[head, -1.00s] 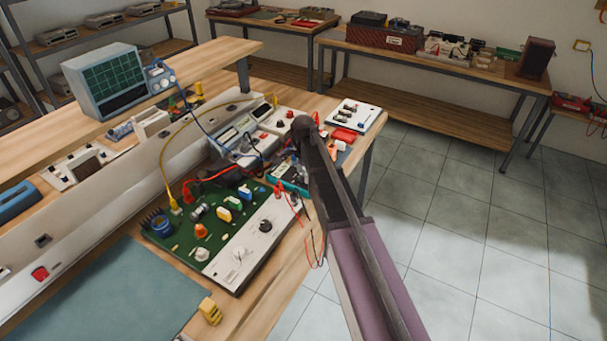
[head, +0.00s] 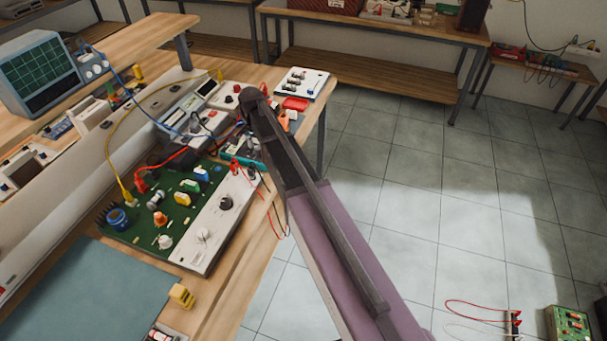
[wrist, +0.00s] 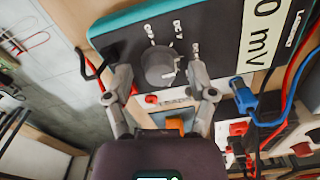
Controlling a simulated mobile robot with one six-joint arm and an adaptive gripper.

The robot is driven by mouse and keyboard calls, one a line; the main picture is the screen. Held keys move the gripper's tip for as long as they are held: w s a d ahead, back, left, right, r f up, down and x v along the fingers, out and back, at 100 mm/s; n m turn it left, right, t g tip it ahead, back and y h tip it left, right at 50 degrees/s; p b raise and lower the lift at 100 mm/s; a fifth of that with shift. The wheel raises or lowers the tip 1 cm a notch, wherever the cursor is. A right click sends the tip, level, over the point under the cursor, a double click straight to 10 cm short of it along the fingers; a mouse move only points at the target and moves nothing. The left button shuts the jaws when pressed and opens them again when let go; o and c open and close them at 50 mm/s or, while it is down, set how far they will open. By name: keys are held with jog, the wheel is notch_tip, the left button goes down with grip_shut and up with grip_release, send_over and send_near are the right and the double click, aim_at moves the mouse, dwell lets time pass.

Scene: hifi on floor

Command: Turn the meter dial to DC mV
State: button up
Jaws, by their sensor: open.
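The meter (wrist: 220,22) has a dark face with a teal edge and fills the top of the wrist view. Its round grey dial (wrist: 158,64) has small white labels above it, one reading like DCV; the dial's exact setting is too blurred to tell. A large white display (wrist: 268,32) reads "0 mV", cut by the frame edge. My gripper (wrist: 160,72) is open, one finger on each side of the dial; I cannot tell whether they touch it. In the head view the teal-edged meter (head: 246,157) is mostly hidden behind my arm, and the gripper is hidden too.
A green circuit board (head: 150,215) with a white knob panel lies left of the meter. Red, blue and yellow leads cross the bench (head: 235,290). A white box (head: 302,82) stands behind. Open tiled floor lies right, with a green board (head: 568,325) on it.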

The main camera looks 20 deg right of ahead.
aim_at(258, 148)
jog(key=n, duration=0.3)
jog(key=shift+n, duration=0.4)
jog(key=n, duration=0.3)
jog(key=shift+n, duration=0.3)
jog(key=n, duration=0.6)
jog(key=shift+r+n, duration=0.2)
jog(key=shift+n, duration=0.2)
notch_tip(258, 148, up, 14)
jog(key=p, duration=1.4)
jog(key=s+d+f+m+b, duration=0.2)
jog(key=s+d, duration=0.2)
jog(key=s, duration=0.8)
jog(key=s+d+f+m+b, duration=0.2)
jog(key=s+d+f+b, duration=0.1)
jog(key=s, duration=0.9)
jog(key=shift+s+d, duration=0.35)
jog(key=shift+d, duration=0.5)
jog(key=shift+f, duration=0.1)
dwell(0.3)
